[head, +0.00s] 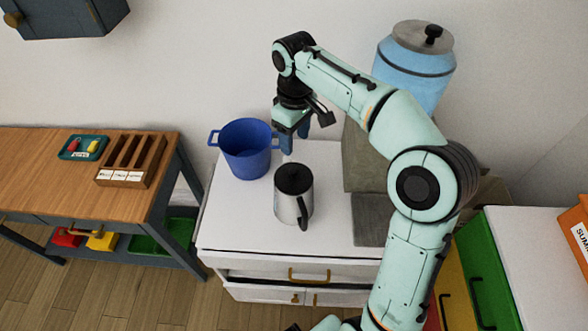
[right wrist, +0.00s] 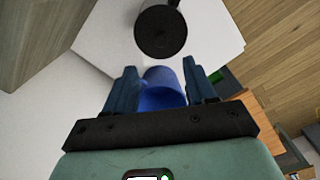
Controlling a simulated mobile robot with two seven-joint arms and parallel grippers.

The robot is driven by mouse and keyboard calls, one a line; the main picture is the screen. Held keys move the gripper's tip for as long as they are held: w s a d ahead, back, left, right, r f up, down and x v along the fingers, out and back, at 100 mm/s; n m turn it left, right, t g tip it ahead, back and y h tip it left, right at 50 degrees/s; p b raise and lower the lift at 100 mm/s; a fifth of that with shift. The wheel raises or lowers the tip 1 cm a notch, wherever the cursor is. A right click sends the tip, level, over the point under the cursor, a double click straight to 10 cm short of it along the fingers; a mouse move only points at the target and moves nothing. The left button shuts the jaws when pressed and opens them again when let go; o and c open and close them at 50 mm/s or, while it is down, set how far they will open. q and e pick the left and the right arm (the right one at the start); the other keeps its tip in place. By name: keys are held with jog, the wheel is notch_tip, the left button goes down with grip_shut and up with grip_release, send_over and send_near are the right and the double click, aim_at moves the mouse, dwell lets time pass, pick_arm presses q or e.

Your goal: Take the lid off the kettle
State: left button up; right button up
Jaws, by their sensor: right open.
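The kettle (head: 292,206) is a silver pot with a black lid (head: 293,179) and a black handle at its front right. It stands upright on the white cabinet top (head: 240,224), and the lid is on it. In the right wrist view the dark round lid (right wrist: 161,32) shows at the top, beyond the fingertips. My right gripper (head: 295,141) is open and empty, above and behind the kettle, apart from it. Its two blue fingers (right wrist: 158,80) show in the right wrist view. My left gripper is not in view.
A blue pot (head: 246,148) with two handles stands left of the kettle, close to my right gripper. A blue dispenser (head: 415,65) on a grey-brown block (head: 365,158) stands at the right. A wooden table (head: 45,165) with a slotted rack (head: 131,160) is at the left.

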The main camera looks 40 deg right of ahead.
jog(key=b, duration=0.1)
send_over(294, 170)
jog(key=f, duration=0.6)
jog(key=shift+s+a+f, duration=0.1)
jog(key=shift+s+f, duration=0.1)
jog(key=shift+s, duration=0.15)
jog(key=shift+w+f, duration=0.15)
jog(key=shift+f, duration=0.35)
jog(key=f, duration=0.5)
jog(key=shift+w+b, duration=0.2)
jog(key=shift+b, duration=0.15)
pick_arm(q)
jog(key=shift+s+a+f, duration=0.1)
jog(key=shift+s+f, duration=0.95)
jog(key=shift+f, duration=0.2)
pick_arm(e)
grip_shut()
